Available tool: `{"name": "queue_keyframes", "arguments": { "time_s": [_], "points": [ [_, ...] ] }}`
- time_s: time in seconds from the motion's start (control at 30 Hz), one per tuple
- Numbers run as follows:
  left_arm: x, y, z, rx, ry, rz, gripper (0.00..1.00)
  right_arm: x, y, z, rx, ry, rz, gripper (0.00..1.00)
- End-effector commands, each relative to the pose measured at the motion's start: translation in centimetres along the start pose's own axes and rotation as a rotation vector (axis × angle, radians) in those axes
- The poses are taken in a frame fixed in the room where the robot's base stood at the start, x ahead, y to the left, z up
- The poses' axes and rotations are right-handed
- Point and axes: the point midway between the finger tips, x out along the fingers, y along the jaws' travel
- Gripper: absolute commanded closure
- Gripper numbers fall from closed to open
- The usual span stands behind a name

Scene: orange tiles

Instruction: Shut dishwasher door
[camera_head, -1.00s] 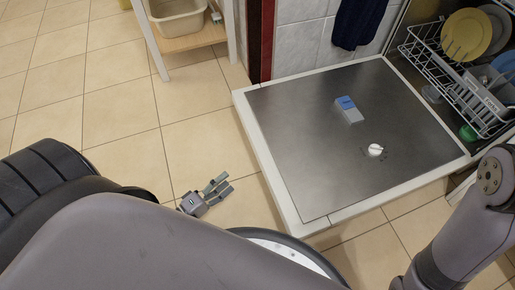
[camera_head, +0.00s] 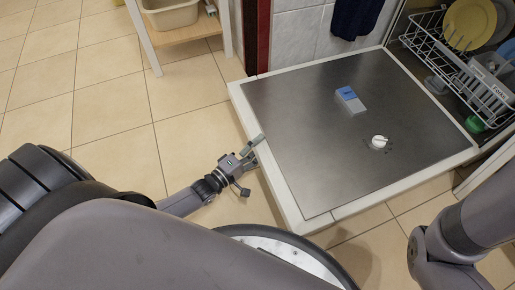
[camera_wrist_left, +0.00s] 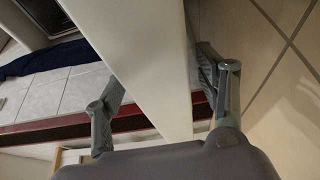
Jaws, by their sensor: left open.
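The dishwasher door (camera_head: 310,135) is folded down flat, its steel inner face up with a white rim. A dispenser cap (camera_head: 350,99) and a white knob (camera_head: 379,142) are on it. My left gripper (camera_head: 253,166) is open at the door's left edge, one finger above the rim and the other lower, outside it. In the left wrist view the white door edge (camera_wrist_left: 140,60) runs between the two spread fingers (camera_wrist_left: 166,100); I cannot tell whether they touch it. My right arm shows at the lower right, but its gripper is out of view.
The dishwasher's rack (camera_head: 460,75) at the upper right holds plates (camera_head: 468,24) inside the opening. A wooden shelf unit (camera_head: 185,42) with a tub (camera_head: 172,14) stands at the top left. A dark blue towel (camera_head: 355,16) hangs behind the door. Tiled floor (camera_head: 100,100) is clear at left.

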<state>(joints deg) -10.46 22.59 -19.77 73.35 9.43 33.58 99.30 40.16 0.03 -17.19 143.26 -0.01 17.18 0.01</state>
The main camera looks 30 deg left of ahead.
Motion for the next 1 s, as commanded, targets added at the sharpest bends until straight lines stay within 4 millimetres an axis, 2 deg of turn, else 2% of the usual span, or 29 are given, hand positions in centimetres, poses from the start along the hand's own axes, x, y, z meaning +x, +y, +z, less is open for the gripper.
{"name": "queue_keyframes", "arguments": {
  "time_s": [0.2, 1.0],
  "points": [
    [-0.01, 0.02, 0.0, 0.0, 0.0, 0.0, 0.36, 0.04, 0.0, -0.01, 0.0, 0.0, 0.0, 0.73],
    [-0.02, -0.08, 0.03, 0.001, 0.0, -0.003, 0.9, 0.02, -0.01, -0.03, 0.0, 0.001, 0.0, 0.73]
  ]
}}
